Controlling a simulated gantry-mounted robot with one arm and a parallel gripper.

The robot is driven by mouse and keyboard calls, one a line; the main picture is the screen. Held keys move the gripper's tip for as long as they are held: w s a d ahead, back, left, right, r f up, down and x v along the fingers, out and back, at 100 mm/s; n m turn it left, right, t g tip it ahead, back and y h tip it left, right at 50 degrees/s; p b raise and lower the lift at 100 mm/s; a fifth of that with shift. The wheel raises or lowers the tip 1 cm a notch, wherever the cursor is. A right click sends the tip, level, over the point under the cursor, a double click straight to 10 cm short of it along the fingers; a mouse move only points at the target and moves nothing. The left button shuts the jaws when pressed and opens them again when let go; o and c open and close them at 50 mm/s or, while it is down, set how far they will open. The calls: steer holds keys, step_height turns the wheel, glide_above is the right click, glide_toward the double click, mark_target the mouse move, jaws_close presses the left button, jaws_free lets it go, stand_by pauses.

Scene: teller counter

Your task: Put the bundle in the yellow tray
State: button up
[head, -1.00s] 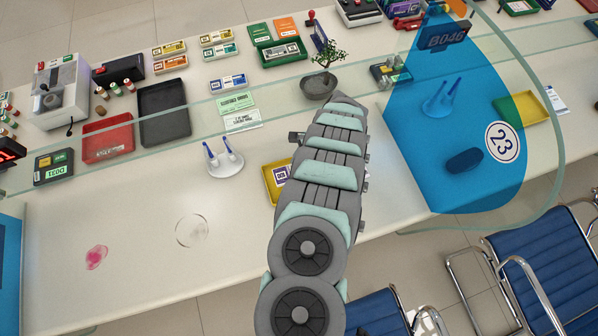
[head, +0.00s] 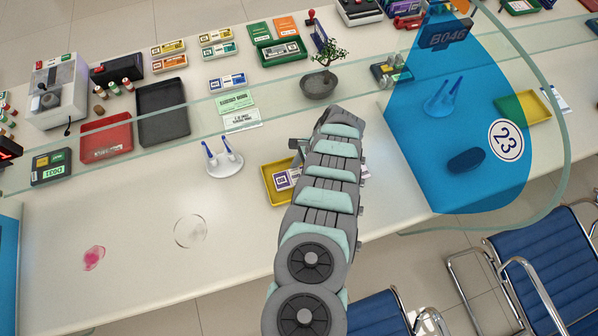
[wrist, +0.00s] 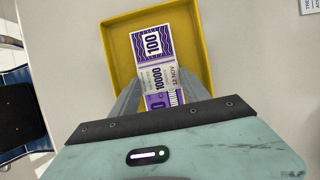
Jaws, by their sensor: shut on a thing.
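The purple and white bundle (wrist: 152,72), a stack of notes marked 100 with a 10000 band, is over the yellow tray (wrist: 118,50) in the wrist view. My gripper (wrist: 160,82) is shut on the bundle, one finger on each side of it. The bundle lies within the tray's outline; I cannot tell whether it touches the tray floor. In the head view the bundle (head: 285,179) and tray (head: 268,185) show left of my arm, which hides their right part. My fingers are mostly hidden there.
A white pen stand (head: 225,162) is left of the tray. A glass screen (head: 130,158) crosses the counter, with a potted tree (head: 320,83) behind it. The front left counter is mostly clear.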

steer(key=o, duration=1.6)
steer(key=shift+f, duration=0.1)
steer(key=shift+r+p, duration=0.3)
steer(key=shift+p, duration=0.05)
steer(key=v, duration=1.1)
steer(key=shift+d+r+b, duration=0.25)
steer(key=shift+r+b, duration=0.05)
